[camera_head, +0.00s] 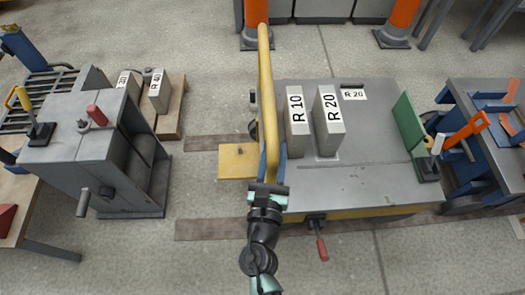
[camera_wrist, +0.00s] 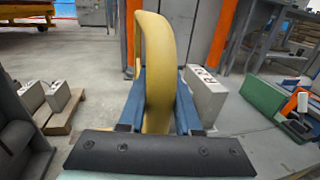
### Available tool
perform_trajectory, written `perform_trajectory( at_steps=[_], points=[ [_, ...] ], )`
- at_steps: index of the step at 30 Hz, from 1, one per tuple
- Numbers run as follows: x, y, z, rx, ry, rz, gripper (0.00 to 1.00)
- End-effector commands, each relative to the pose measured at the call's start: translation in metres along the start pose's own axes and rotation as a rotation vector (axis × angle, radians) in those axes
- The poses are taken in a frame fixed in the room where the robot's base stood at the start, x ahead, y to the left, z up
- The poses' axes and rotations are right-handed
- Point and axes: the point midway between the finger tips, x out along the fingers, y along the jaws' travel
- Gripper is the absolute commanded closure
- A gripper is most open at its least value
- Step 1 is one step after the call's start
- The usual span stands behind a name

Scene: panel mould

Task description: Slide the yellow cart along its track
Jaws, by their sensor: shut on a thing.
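The yellow cart (camera_head: 347,215) has a grey top plate (camera_head: 370,180) and stands across two dark floor rails (camera_head: 200,230). A yellow bar (camera_head: 267,90) rises along its left side and shows large in the wrist view (camera_wrist: 158,60). My gripper (camera_head: 271,165) is at the near end of this bar. Its blue fingers lie on both sides of the bar, shut on it, also in the wrist view (camera_wrist: 160,112). A yellow plate (camera_head: 236,161) juts out to the left. The contact inside the jaws is partly hidden.
Blocks marked R 10 (camera_head: 297,125) and R 20 (camera_head: 329,125) stand on the top. A green plate (camera_head: 409,125) is at its right end, close to a blue-and-orange bench (camera_head: 485,150). A grey machine (camera_head: 75,165) stands left. The rails between are clear.

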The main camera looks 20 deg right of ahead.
Motion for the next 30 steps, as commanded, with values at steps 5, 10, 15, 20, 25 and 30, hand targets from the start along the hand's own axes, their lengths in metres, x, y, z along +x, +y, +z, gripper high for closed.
perform_trajectory(
  at_steps=[5,10,15,20,25,30],
  points=[
    [0.0011,-0.0068,-0.0013,0.001,0.003,-0.001,1.0],
    [0.0015,-0.0089,-0.001,0.0,0.002,-0.003,1.0],
    [0.0016,-0.0093,-0.0009,0.0,0.002,-0.005,1.0],
    [0.0016,-0.0088,-0.0008,0.0,0.001,-0.004,0.46],
    [0.0015,-0.0076,-0.0003,0.0,0.001,-0.002,0.38],
    [0.0009,-0.0069,0.0,0.0,0.001,0.0,0.38]
  ],
)
